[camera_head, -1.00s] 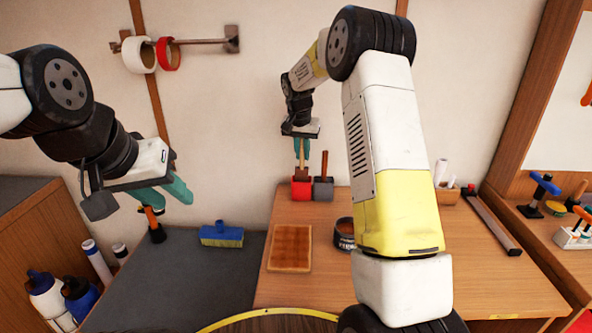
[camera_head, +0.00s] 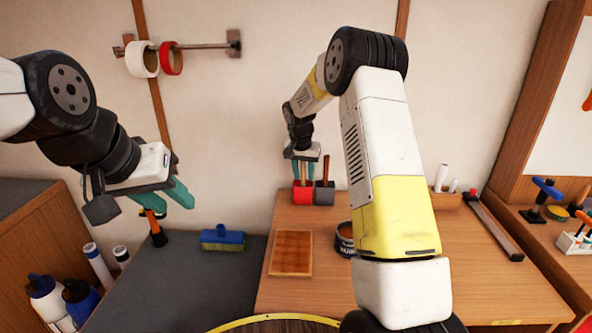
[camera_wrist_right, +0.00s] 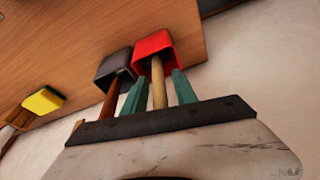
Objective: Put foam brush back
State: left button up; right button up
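The foam brush, with a pale wooden handle (camera_head: 303,172), stands in the red cup (camera_head: 303,191) at the back of the wooden table; its head is hidden inside the cup. My right gripper (camera_head: 303,170) is above the cup with its green fingers on either side of the handle. In the right wrist view the fingers are apart, with gaps between them and the handle (camera_wrist_right: 157,88), so the gripper is open around it. The red cup shows there too (camera_wrist_right: 154,43). My left gripper (camera_head: 168,196) hangs empty at the left, fingers apart.
A dark grey cup (camera_head: 325,194) with a brown-handled tool stands against the red cup. Tape rolls (camera_head: 142,59) hang on the wall.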

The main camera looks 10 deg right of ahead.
jog(key=shift+r, duration=0.1)
jog(key=s+r+n, duration=0.1)
jog(key=s+r, duration=0.4)
jog(key=r, duration=0.4)
jog(key=s+r, duration=0.5)
jog(key=r, duration=0.4)
jog(key=s+r+n+t+y, duration=0.2)
jog(key=s+n+t+y, duration=0.1)
jog(key=s, duration=2.7)
jog(key=shift+a+n, duration=0.35)
jog(key=shift+n, duration=0.25)
jog(key=shift+d, duration=0.1)
